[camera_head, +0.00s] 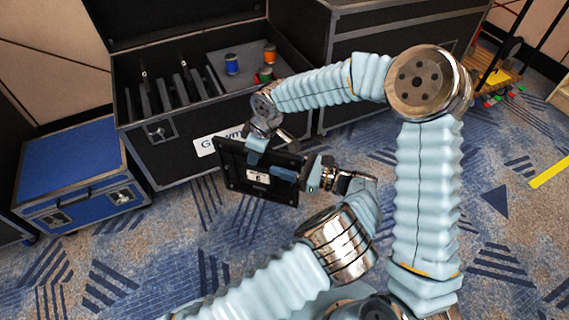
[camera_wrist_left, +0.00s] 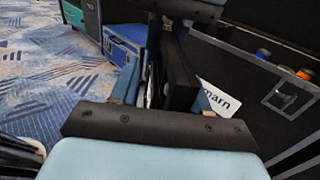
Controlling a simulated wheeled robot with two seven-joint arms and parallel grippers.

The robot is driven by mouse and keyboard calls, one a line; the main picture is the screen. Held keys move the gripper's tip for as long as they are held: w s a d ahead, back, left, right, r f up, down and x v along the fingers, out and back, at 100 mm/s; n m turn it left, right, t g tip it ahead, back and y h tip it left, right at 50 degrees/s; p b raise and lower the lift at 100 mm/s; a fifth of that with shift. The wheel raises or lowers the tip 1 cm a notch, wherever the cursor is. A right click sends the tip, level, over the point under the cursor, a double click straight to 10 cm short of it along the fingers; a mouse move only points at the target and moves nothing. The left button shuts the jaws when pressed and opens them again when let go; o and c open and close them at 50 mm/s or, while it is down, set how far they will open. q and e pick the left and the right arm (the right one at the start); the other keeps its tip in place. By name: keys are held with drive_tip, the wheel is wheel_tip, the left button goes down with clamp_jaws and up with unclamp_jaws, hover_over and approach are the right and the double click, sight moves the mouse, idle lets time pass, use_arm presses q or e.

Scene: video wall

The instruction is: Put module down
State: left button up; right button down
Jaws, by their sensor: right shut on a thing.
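The module (camera_head: 240,183) is a dark, flat, square panel with a small white label, held tilted above the carpet in front of the open case. My right gripper (camera_head: 257,145) is shut on its upper edge. My left gripper (camera_head: 290,172) is at the module's right side, with one blue finger in front of its face. In the left wrist view, the module (camera_wrist_left: 181,75) shows edge-on between the two spread fingers of my left gripper (camera_wrist_left: 168,92), with a gap on the left.
The open black case (camera_head: 165,165) has slots with several dark uprights and a grey tray (camera_head: 222,62) with coloured spools. A blue case (camera_head: 70,165) stands left of it. The patterned carpet (camera_head: 110,270) is clear at lower left.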

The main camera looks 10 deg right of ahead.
use_arm(q)
clamp_jaws()
use_arm(e)
drive_tip(key=c, duration=0.9)
unclamp_jaws()
